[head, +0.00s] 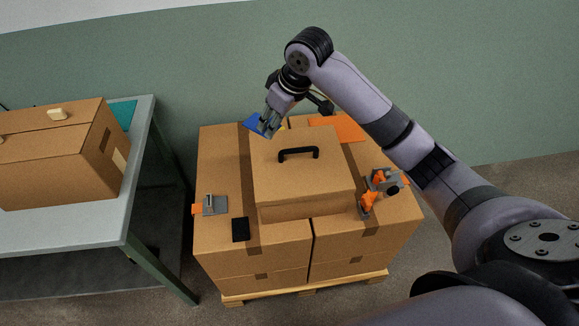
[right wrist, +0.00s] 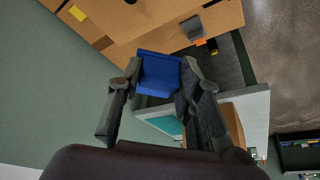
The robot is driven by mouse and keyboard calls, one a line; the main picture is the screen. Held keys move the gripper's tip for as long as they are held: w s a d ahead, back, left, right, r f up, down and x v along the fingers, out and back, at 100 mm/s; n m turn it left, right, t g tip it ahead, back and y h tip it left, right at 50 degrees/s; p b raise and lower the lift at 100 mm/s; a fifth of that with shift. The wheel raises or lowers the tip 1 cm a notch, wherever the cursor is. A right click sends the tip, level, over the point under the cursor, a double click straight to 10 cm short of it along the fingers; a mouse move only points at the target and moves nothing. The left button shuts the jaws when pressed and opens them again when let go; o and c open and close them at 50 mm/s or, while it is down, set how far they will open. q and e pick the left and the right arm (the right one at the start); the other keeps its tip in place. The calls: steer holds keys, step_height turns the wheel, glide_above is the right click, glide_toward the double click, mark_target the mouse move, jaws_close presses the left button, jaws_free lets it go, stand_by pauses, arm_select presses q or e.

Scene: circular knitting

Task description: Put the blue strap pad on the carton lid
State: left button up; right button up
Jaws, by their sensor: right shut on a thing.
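The blue strap pad (head: 252,121) is at the far side of the stacked cartons, partly hidden by my right gripper (head: 268,126). My right gripper is shut on the pad, and in the right wrist view the blue pad (right wrist: 160,72) sits between the two fingers. The carton lid (head: 285,175) is a brown box top with a black handle (head: 298,153), in the middle of the stack. The gripper and pad are behind and left of the handle, apart from it. Whether the pad touches a carton I cannot tell. My left gripper is not in view.
The cartons stand on a wooden pallet (head: 262,294). A metal buckle with orange (head: 213,205), a black pad (head: 240,229), an orange-and-grey tool (head: 377,188) and an orange sheet (head: 338,128) lie around the lid. A grey table (head: 75,228) with another carton (head: 58,160) stands left.

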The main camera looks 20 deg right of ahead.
step_height(320, 180, down, 14)
steer(key=shift+w+a+f+p, duration=0.1)
steer(key=shift+p, duration=0.7)
steer(key=shift+f, duration=0.7)
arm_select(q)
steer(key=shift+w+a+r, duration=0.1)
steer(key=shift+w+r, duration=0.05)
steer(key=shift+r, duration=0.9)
arm_select(e)
steer(key=shift+f, duration=1.95)
steer(key=shift+f, duration=0.1)
steer(key=o, duration=1.1)
steer(key=shift+c, duration=0.2)
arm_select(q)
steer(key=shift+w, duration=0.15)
